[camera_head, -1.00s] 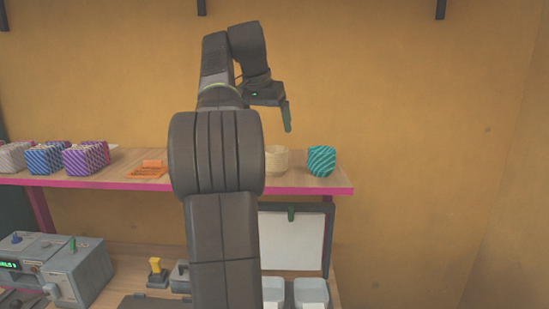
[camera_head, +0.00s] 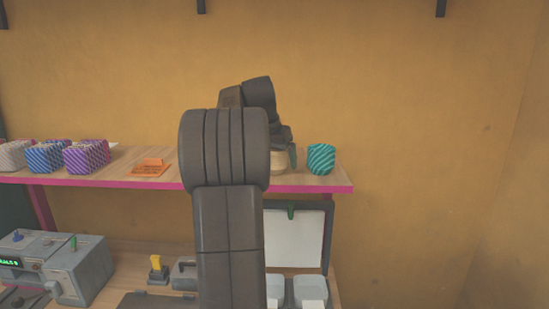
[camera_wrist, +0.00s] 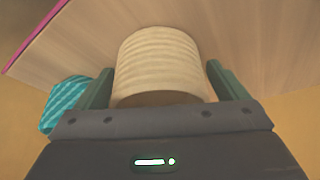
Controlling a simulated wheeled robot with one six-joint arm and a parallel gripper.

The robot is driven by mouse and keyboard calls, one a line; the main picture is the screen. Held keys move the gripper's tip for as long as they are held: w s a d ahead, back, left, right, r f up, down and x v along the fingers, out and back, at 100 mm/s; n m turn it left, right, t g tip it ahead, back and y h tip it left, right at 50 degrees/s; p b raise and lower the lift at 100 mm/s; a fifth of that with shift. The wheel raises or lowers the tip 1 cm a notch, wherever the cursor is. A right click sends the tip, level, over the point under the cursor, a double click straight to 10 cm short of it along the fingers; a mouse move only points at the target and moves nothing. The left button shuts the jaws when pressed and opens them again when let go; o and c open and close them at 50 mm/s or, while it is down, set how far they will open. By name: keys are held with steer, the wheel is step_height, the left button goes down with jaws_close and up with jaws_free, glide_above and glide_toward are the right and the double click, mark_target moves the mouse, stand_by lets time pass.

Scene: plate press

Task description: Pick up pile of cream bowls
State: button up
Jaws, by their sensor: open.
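The pile of cream bowls (camera_wrist: 160,62) stands on the wooden shelf and shows ribbed sides in the wrist view. In the head view only a sliver of the pile (camera_head: 278,168) shows beside my arm. My gripper (camera_wrist: 168,80) is open, with one green finger on each side of the pile. Gaps show between the fingers and the bowls, more clearly on the right. In the head view one green finger (camera_head: 293,157) shows in front of the shelf, and the other is hidden.
A teal striped pile (camera_head: 321,160) stands close to the right of the cream bowls; it also shows in the wrist view (camera_wrist: 66,103). Patterned piles (camera_head: 87,157) and an orange item (camera_head: 150,168) stand farther left on the pink-edged shelf (camera_head: 300,187). A grey machine (camera_head: 50,265) sits below.

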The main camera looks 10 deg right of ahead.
steer(key=shift+f, duration=0.25)
steer(key=c, duration=1.1)
steer(key=shift+c, duration=0.2)
steer(key=shift+r, duration=0.1)
